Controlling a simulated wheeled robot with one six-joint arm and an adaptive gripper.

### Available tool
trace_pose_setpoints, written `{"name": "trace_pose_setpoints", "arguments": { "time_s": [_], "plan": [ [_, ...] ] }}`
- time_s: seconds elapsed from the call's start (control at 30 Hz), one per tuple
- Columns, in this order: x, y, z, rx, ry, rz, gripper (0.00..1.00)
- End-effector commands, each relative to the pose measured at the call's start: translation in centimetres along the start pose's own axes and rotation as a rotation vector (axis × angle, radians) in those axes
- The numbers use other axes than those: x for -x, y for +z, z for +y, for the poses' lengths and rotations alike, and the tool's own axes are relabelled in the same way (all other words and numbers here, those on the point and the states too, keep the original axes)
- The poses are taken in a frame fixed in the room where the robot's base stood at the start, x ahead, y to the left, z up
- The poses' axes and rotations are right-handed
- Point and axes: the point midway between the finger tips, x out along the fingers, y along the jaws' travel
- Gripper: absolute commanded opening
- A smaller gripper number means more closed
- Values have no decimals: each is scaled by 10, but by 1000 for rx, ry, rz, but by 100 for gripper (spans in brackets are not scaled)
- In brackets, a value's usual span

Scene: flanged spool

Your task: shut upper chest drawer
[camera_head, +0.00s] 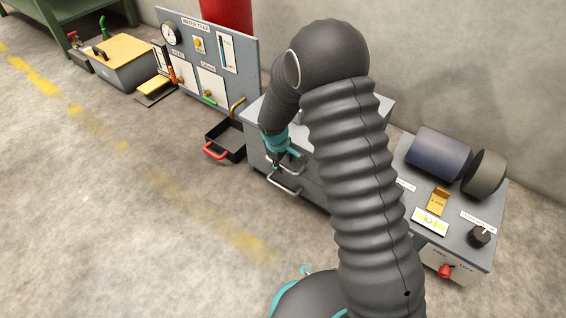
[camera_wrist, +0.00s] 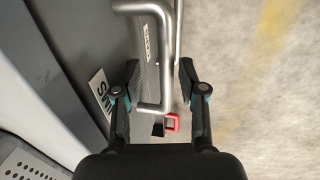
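The grey chest (camera_head: 313,182) stands against the wall, largely hidden behind my arm. Two metal bar handles show on its front: an upper one near my gripper and a lower one (camera_head: 285,186). My gripper (camera_head: 277,163) is at the upper handle, pointing down. In the wrist view its two fingers (camera_wrist: 160,78) are apart, with a bent metal handle (camera_wrist: 166,45) between them. I see no clear grip on it; contact cannot be told. How far the upper drawer stands out is hidden by my arm.
A black tray with a red handle (camera_head: 215,151) sits on the floor left of the chest, below a gauge panel (camera_head: 212,60). A grey bench with dark cylinders (camera_head: 438,157) stands at right. The floor (camera_head: 130,210) in front is clear.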

Motion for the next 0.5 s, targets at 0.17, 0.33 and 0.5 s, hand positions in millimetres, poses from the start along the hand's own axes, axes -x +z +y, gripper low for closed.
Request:
{"name": "trace_pose_setpoints", "arguments": {
  "time_s": [0.17, 0.33, 0.5],
  "plan": [
    [3, -1, -1, 1, -1, 0, 41],
    [23, -1, 0, -1, 2, 2, 41],
    [57, 0, 1, -2, 2, 3, 41]
  ]
}}
